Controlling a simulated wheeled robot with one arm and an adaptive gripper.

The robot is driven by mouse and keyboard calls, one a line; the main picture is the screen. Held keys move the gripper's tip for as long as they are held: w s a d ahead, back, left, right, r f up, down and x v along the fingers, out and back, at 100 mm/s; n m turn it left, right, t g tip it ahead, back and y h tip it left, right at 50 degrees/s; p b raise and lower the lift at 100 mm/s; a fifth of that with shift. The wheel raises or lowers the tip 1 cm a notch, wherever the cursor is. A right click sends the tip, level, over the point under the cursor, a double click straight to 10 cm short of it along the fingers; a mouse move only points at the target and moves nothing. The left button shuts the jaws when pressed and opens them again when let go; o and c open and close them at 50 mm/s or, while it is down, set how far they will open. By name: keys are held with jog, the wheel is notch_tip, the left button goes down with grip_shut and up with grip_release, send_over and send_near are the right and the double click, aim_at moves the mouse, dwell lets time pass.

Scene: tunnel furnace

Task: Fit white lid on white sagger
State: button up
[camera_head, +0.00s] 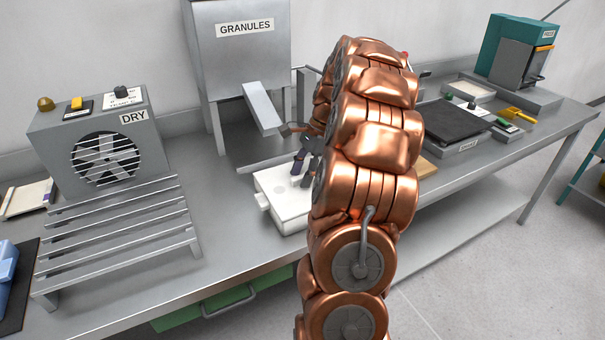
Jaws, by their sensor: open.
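A white, low, box-shaped piece (287,214) stands on the metal bench, below the granules chute. It looks like the white sagger, with a pale flat top and a small tab on its left side. I cannot tell from this view whether the flat top is the white lid. My gripper (302,168) has dark fingers and is open, just over the right rear part of the white piece. I cannot tell whether the fingers touch it. My copper arm hides the right side of the white piece and part of the gripper.
A grey granules hopper (243,62) with a chute stands behind. At left are a slatted rack (120,228) and a dryer fan box (104,150). Further right are a dark-topped scale (452,121) and a teal machine (510,50). The bench front left of the white piece is clear.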

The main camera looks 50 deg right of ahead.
jog(key=v, duration=1.1)
jog(key=shift+d+r, duration=0.2)
jog(key=shift+r, duration=0.15)
jog(key=shift+a, duration=0.15)
jog(key=s+a+r+n+g+h+p, duration=0.1)
jog(key=s+a+n+g+p, duration=0.15)
jog(key=a+n, duration=1.65)
jog(key=s+a+f+n+h+p, duration=0.1)
jog(key=s+a+f, duration=0.2)
jog(key=s+a, duration=0.6)
jog(key=s+a+f+n+h, duration=0.2)
jog(key=s+a+f, duration=0.2)
jog(key=s+a, duration=0.4)
jog(key=shift+s+a+g+p, duration=0.35)
jog(key=shift+s+g, duration=0.1)
jog(key=shift+s, duration=0.85)
